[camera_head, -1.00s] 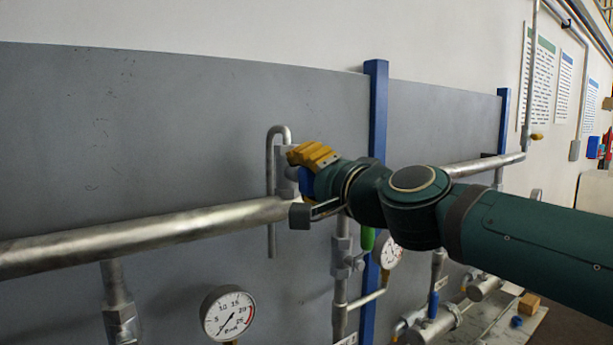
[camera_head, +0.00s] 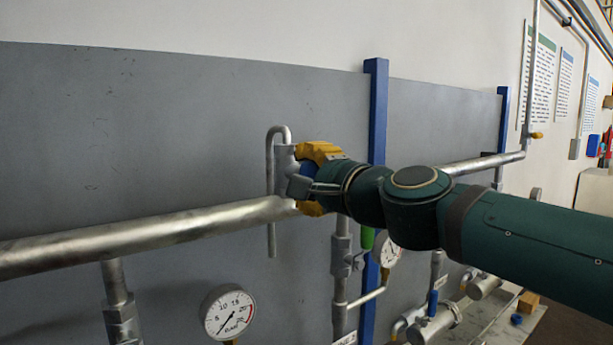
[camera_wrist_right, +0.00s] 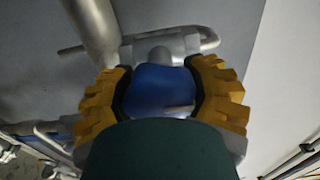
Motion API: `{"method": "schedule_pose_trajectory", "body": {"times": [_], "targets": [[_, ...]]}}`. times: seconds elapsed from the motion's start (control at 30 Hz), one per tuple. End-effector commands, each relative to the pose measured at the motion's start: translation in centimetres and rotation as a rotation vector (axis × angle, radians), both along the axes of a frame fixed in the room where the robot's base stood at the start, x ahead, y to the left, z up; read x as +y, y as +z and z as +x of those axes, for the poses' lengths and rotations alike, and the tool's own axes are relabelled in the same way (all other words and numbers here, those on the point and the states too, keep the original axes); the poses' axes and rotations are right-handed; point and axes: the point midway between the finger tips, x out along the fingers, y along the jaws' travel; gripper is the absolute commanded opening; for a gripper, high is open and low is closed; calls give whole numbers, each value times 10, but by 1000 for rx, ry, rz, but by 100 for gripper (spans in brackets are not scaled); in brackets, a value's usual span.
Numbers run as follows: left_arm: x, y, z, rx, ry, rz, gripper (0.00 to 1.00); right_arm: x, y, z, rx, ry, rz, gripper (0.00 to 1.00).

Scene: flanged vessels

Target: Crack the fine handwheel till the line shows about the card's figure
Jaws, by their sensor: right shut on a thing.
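The blue handwheel (camera_wrist_right: 160,88) sits between the ridged yellow fingers of my right gripper (camera_wrist_right: 163,95) in the right wrist view. In the head view my right gripper (camera_head: 306,180) is shut on it, with only a sliver of blue showing. The wheel sits on a grey valve body (camera_head: 284,168) at the large pipe, by a bent tube. A round white gauge (camera_head: 229,314) hangs lower left, its needle toward the lower left, low on the scale. A second gauge (camera_head: 391,251) is partly hidden behind my arm. My left gripper is not in view.
A thick silver pipe (camera_head: 150,232) runs across the grey panel (camera_head: 150,130). A blue post (camera_head: 375,110) stands behind my wrist. Printed sheets (camera_head: 541,80) hang on the far right wall. A small white label (camera_head: 346,339) shows at the bottom edge.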

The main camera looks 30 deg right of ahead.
Motion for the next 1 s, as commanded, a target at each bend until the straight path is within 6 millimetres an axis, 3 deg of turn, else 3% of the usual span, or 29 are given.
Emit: {"method": "schedule_pose_trajectory", "body": {"times": [0.2, 0.23, 0.3, 0.73, 1.0], "targets": [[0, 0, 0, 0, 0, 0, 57, 1, -4, 0, 8, 4, 3, 18], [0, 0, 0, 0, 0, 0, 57, 1, -4, 0, 8, 4, 3, 67], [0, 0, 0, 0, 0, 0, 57, 1, -4, 0, 8, 4, 2, 91], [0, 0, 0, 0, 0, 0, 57, -1, -1, -7, 2, 0, 1, 91], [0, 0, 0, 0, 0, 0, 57, -5, 0, -51, 0, -4, -1, 91]]}}
